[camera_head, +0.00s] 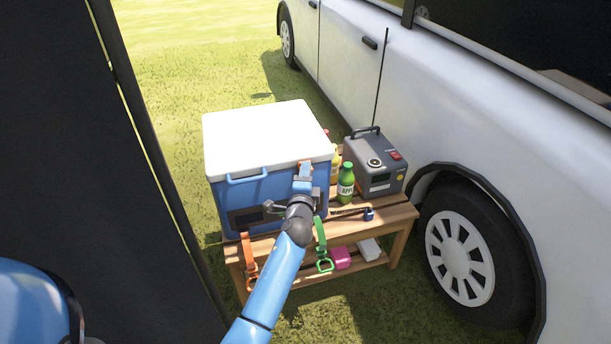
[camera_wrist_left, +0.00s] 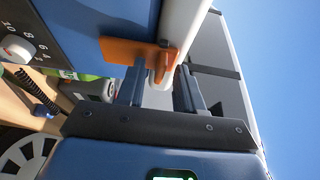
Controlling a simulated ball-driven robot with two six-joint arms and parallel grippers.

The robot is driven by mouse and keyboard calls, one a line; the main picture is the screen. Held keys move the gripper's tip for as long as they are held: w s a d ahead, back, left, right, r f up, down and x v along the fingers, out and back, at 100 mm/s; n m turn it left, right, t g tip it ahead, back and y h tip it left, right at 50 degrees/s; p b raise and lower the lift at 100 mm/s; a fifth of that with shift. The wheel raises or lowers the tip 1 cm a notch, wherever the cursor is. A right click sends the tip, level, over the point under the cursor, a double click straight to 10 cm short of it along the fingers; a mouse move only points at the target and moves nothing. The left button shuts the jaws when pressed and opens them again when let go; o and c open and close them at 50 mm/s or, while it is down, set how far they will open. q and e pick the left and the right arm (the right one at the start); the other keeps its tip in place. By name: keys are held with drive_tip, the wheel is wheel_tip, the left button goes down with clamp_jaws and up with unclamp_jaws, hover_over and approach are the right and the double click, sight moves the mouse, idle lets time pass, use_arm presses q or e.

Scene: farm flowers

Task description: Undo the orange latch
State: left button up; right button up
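A blue cooler (camera_head: 265,188) with a white lid (camera_head: 265,135) stands on a wooden bench. An orange latch (camera_head: 305,166) sits high on its front, near the right corner at the lid's edge. In the left wrist view the orange latch (camera_wrist_left: 130,51) lies just ahead of the fingertips, its end near the gap between them. My left gripper (camera_head: 303,181) is at the latch in the head view. In the left wrist view its fingers (camera_wrist_left: 160,90) stand apart, with nothing clearly clamped. I cannot tell whether a finger touches the latch. My right gripper is out of view.
A green bottle (camera_head: 346,184) and a grey power box (camera_head: 376,165) stand right of the cooler. An orange strap (camera_head: 249,262) and a green strap (camera_head: 321,246) hang at the bench (camera_head: 395,218) front. A white van (camera_head: 480,120) stands close on the right.

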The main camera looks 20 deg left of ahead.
use_arm(q)
drive_tip(key=shift+c, duration=0.4)
clamp_jaws()
idle(0.9)
